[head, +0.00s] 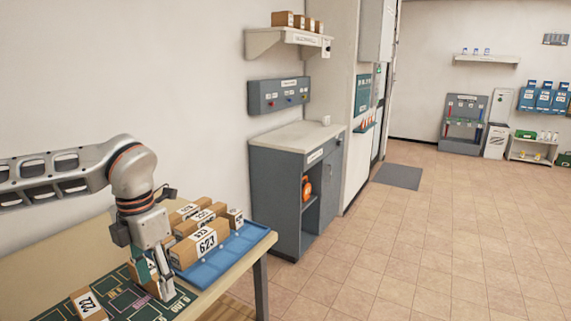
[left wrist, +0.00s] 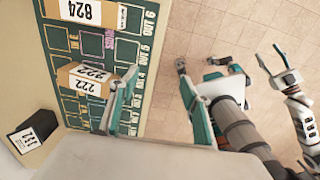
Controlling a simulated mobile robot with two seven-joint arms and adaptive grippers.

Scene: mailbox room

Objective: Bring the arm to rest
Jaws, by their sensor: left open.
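My left arm (head: 70,170) reaches in from the left of the head view and bends down over the table. My left gripper (head: 154,283) points down over the dark green marked mat (head: 60,312), beside the blue tray (head: 238,246). In the left wrist view my left gripper (left wrist: 160,95) has its fingers wide apart with nothing between them. A box marked 222 (head: 88,304) lies on the mat; it also shows in the left wrist view (left wrist: 84,77), left of the fingers.
Several cardboard boxes, one marked 623 (head: 206,242), sit at the blue tray. A box marked 824 (left wrist: 85,10) shows at the wrist view's top. A grey cabinet (head: 278,190) stands beyond the table. The tiled floor (head: 440,240) to the right is clear.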

